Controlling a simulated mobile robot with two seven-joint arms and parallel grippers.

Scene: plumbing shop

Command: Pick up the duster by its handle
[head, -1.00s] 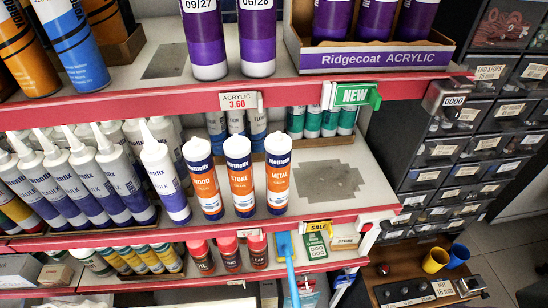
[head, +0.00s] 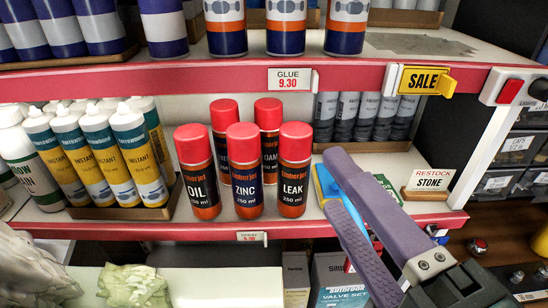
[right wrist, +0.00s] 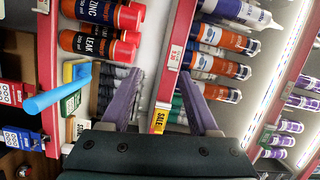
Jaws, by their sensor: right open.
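The duster has a light blue handle (right wrist: 50,98) and a yellow and blue head (right wrist: 76,72) in the right wrist view. Its head rests on the lower shelf and its handle sticks out past the front edge. In the head view a blue part of the duster (head: 327,186) shows behind my fingers, which hide most of it. My right gripper (head: 337,187) is open and empty, with purple fingers wide apart. In the right wrist view the gripper (right wrist: 158,78) has the duster outside its fingers, to the left, not between them. My left gripper is not in view.
Red-capped cans (head: 244,170) stand left of the duster on the shelf. A RESTOCK STONE card (head: 430,180) stands to its right. The yellow SALE tag (head: 424,80) juts out from the shelf above. Boxes (head: 338,280) stand below.

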